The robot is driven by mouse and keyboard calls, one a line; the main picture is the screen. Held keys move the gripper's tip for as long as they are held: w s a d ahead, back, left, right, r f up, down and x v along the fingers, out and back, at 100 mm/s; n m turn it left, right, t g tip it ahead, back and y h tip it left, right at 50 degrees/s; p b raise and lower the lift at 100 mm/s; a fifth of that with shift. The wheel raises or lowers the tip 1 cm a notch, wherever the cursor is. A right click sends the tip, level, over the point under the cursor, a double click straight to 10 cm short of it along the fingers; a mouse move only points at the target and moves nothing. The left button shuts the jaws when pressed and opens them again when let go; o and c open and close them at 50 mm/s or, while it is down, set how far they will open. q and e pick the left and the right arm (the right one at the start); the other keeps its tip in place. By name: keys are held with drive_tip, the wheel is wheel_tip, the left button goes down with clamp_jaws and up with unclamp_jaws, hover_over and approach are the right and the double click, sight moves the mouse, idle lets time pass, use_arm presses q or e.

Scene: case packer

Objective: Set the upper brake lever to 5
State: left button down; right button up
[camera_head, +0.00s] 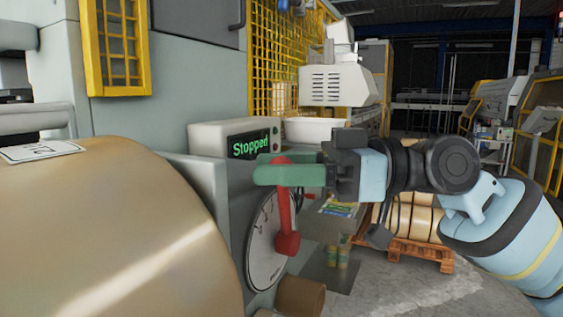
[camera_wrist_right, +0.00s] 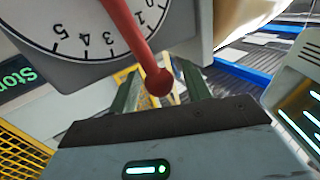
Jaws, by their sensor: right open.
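The red brake lever (camera_head: 284,205) stands roughly upright on a round white dial (camera_head: 264,250) on the machine's side. In the right wrist view the red lever (camera_wrist_right: 130,32) ends in a round knob, and the dial (camera_wrist_right: 40,25) shows 5, 4 and lower numbers. The lever crosses the scale on the lower side of 4; the exact mark is hard to read. My right gripper (camera_head: 272,170) is open, its green fingers around the lever's knob end. The wrist view shows the gripper (camera_wrist_right: 158,85) with a finger on either side of the knob. My left gripper is out of view.
A large brown roll (camera_head: 130,225) fills the left front. A display box (camera_head: 248,143) reading "Stopped" sits just behind the lever. Yellow mesh guards (camera_head: 275,55) stand at the back. A wooden pallet (camera_head: 420,252) with brown rolls lies behind my right arm.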

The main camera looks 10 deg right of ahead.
clamp_jaws()
drive_tip(key=shift+w+d+m+t+y, duration=0.2)
drive_tip(key=shift+w+d+m+y, duration=0.35)
drive_tip(key=shift+w+m, duration=0.4)
drive_tip(key=shift+w+d+m+t+y, duration=0.3)
drive_tip(key=shift+w+d+m, duration=0.35)
drive_tip(key=shift+m, duration=0.5)
unclamp_jaws()
drive_tip(key=shift+a, duration=0.1)
